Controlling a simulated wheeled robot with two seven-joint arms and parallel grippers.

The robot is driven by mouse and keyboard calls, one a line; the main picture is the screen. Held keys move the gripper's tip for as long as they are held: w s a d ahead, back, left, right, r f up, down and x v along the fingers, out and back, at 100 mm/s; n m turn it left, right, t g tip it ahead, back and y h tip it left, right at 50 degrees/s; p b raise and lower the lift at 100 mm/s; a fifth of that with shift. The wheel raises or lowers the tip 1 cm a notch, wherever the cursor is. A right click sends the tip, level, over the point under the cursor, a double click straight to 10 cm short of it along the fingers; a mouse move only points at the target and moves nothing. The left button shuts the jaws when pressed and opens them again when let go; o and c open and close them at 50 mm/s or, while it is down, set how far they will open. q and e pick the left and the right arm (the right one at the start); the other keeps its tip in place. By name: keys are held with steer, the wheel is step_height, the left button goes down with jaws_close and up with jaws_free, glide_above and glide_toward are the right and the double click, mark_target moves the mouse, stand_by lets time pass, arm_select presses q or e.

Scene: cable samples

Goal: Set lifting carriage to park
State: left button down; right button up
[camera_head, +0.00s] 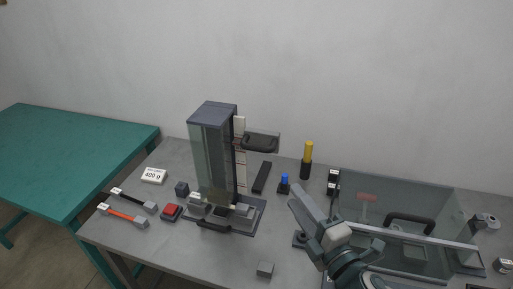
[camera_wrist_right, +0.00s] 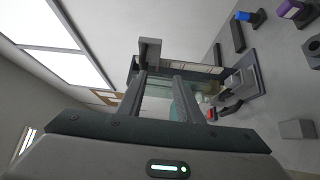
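A tall testing tower (camera_head: 213,150) with a dark top and clear front panel stands on the grey table. A carriage with a dark handle (camera_head: 262,142) sticks out from its right side, high on the column beside white scale labels (camera_head: 240,157). My right gripper (camera_head: 299,199) is right of the tower's base, apart from the carriage handle and lower in the picture. In the right wrist view its two fingers (camera_wrist_right: 160,85) are spread with a gap between them and hold nothing. The tower appears sideways beyond them, partly hidden. My left gripper is not in view.
A yellow-topped post (camera_head: 307,158), a blue-topped part (camera_head: 284,183) and a dark bar (camera_head: 262,177) stand right of the tower. A clear-lidded case (camera_head: 440,205) lies at right. A grey block (camera_head: 265,269) sits at the front. A green table (camera_head: 70,155) is at left.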

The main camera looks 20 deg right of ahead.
steer(key=a+r+n+y, duration=0.1)
steer(key=r+n+y, duration=0.1)
steer(key=shift+a+r+n+t, duration=0.35)
steer(key=shift+r+n+t, duration=0.05)
steer(key=shift+w, duration=0.15)
steer(key=b, duration=0.5)
glide_toward(256, 148)
steer(key=p+x, duration=0.2)
steer(key=x, duration=0.7)
steer(key=shift+w+d+f, duration=0.15)
steer(key=shift+w+f, duration=0.05)
steer(key=shift+w, duration=0.7)
